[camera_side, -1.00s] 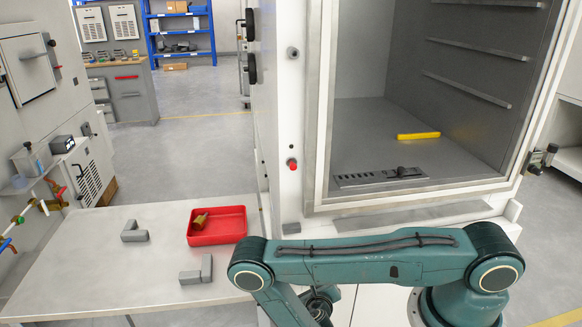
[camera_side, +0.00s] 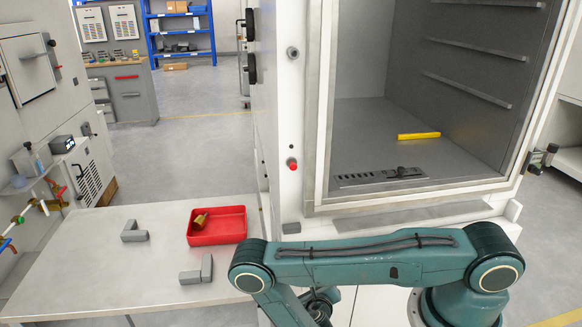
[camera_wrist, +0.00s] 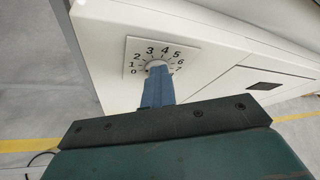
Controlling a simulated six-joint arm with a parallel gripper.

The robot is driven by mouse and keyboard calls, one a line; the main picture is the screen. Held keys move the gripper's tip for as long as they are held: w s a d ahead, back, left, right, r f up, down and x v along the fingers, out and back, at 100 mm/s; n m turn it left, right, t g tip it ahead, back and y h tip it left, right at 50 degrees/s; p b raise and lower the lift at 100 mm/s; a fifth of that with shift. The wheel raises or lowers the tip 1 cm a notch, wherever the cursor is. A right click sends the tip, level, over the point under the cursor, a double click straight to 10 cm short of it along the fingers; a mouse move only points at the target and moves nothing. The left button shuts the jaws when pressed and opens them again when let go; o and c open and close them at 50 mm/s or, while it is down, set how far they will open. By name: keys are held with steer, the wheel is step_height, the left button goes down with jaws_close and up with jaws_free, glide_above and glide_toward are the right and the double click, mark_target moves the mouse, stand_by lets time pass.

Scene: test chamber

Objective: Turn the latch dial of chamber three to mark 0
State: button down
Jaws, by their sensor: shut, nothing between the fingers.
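The latch dial (camera_wrist: 155,63) is in the wrist view, on a square white plate (camera_wrist: 190,48) with black marks from 0 at the left, over the top, to 7 at the right. The plate is on a white panel. My gripper (camera_wrist: 157,71) has its blue fingers together and empty, pointing at the dial from below. The fingertips overlap the dial's lower part and hide it. I cannot tell whether they touch it, nor which mark the dial points to. In the side view the dial does not show and my arm hides the fingers.
In the side view, a red tray (camera_side: 231,239) with a small brass-coloured part stands on the bench (camera_side: 90,255), beside grey angled blocks (camera_side: 134,231). An open-fronted chamber (camera_side: 375,125) with a yellow bar (camera_side: 418,135) stands behind my arm. A dark rectangular inset (camera_wrist: 265,86) is right of the dial.

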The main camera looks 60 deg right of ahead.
steer(key=shift+w+a+f, duration=0.4)
steer(key=shift+a+f, duration=0.05)
steer(key=shift+f, duration=0.05)
stand_by(0.8)
steer(key=shift+w+r, duration=0.1)
steer(key=shift+r, duration=0.05)
steer(key=shift+w+a+r, duration=0.15)
steer(key=shift+a+r, duration=0.05)
steer(key=shift+a, duration=0.1)
steer(key=s+a, duration=0.4)
steer(key=shift+s, duration=0.15)
stand_by(0.6)
steer(key=shift+s, duration=0.1)
